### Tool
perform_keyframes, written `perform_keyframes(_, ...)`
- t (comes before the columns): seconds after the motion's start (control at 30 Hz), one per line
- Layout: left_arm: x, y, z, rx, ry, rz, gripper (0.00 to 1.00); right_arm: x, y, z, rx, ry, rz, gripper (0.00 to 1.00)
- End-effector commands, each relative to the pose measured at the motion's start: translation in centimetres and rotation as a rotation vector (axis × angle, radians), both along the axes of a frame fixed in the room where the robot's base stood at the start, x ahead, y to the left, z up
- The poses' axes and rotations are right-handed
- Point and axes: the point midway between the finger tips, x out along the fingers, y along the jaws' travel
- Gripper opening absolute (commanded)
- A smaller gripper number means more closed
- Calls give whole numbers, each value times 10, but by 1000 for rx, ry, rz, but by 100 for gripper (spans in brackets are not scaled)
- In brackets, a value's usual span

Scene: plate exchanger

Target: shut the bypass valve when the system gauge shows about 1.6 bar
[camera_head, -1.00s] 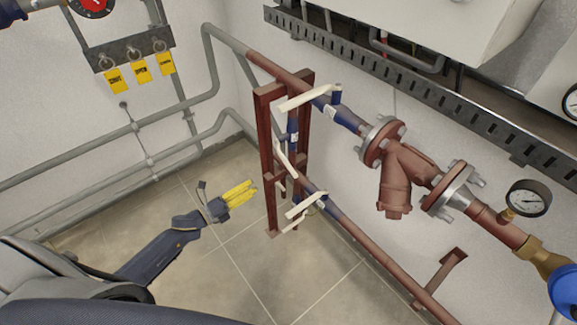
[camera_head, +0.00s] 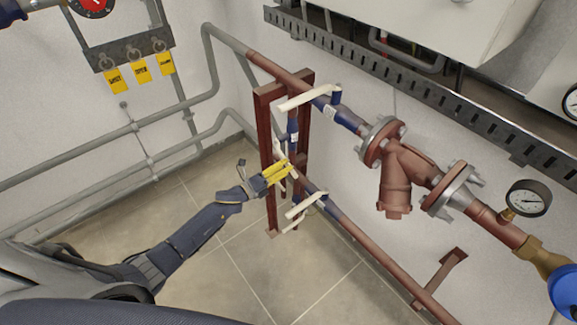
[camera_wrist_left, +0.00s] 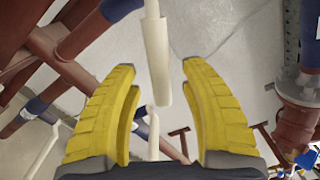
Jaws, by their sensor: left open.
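The bypass valve, which I take to be the blue one on the short vertical pipe (camera_head: 292,128), has a cream lever (camera_head: 277,149) partly hidden by my left gripper. My left gripper (camera_head: 283,171) is open, its yellow fingers at that lever. In the left wrist view, a cream lever (camera_wrist_left: 157,50) comes down between the two spread fingers (camera_wrist_left: 158,80), with gaps on both sides. The system gauge is probably the round white dial (camera_head: 528,199) at the right; its needle is too small to read. My right gripper is not in view.
Other cream levers sit on the upper valve (camera_head: 300,98) and lower valve (camera_head: 305,206), close above and below my fingers. A dark red stand (camera_head: 269,200) is beside the hand. The tiled floor (camera_head: 215,255) is clear. Yellow tags (camera_head: 140,71) hang on the left wall.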

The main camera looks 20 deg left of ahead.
Motion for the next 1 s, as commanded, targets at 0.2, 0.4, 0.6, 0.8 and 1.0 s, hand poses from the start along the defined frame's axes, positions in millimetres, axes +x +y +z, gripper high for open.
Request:
perform_keyframes(0.2,13,-9,0,0,0,0,44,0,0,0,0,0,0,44)
perform_keyframes(0.4,17,-12,0,0,0,0,44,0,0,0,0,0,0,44)
perform_keyframes(0.6,17,-12,0,0,0,0,44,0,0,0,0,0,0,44)
perform_keyframes(0.8,17,-12,0,0,0,0,28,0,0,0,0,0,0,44)
perform_keyframes(1.0,17,-12,0,0,0,0,5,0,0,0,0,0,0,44)
